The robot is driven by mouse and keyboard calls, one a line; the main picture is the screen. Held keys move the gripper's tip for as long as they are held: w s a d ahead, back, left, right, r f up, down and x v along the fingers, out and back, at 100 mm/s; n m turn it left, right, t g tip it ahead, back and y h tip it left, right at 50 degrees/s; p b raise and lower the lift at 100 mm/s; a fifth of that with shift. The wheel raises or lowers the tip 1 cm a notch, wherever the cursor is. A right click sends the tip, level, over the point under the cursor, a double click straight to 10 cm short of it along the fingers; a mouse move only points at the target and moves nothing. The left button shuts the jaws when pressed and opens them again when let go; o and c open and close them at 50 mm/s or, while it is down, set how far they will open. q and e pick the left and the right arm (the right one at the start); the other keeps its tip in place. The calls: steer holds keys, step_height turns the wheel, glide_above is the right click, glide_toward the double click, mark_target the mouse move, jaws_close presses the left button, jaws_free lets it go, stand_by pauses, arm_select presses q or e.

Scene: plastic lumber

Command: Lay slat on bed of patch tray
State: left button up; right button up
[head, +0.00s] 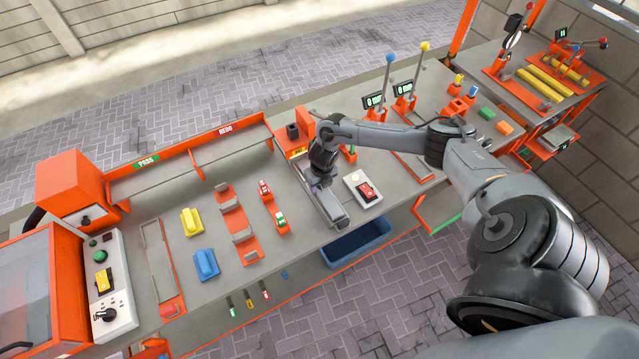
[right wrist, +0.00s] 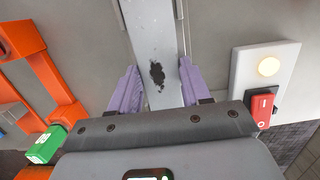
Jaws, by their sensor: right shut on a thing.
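The slat (right wrist: 152,40) is a long light-grey strip with a dark, ragged spot, seen in the right wrist view. My right gripper (right wrist: 155,92) has its purple fingers on both sides of the slat and is shut on it. In the head view my right gripper (head: 322,188) is over the front middle of the bench, hiding part of what is below. Thin grey edges flank the slat at the top of the wrist view; I cannot tell whether they belong to the patch tray or whether the slat rests on it. My left gripper is not in view.
A white switch box with a red rocker (head: 366,190) stands close right of my gripper. Left are red and green clamps (head: 280,220), an orange rack (head: 238,222), yellow (head: 191,222) and blue (head: 206,264) blocks. A blue bin (head: 358,242) is below the front edge.

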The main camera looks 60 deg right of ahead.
steer(key=o, duration=1.3)
steer(key=r, duration=0.7)
steer(key=s+r, duration=0.1)
steer(key=r, duration=0.2)
steer(key=shift+a+r, duration=0.35)
steer(key=shift+s, duration=0.1)
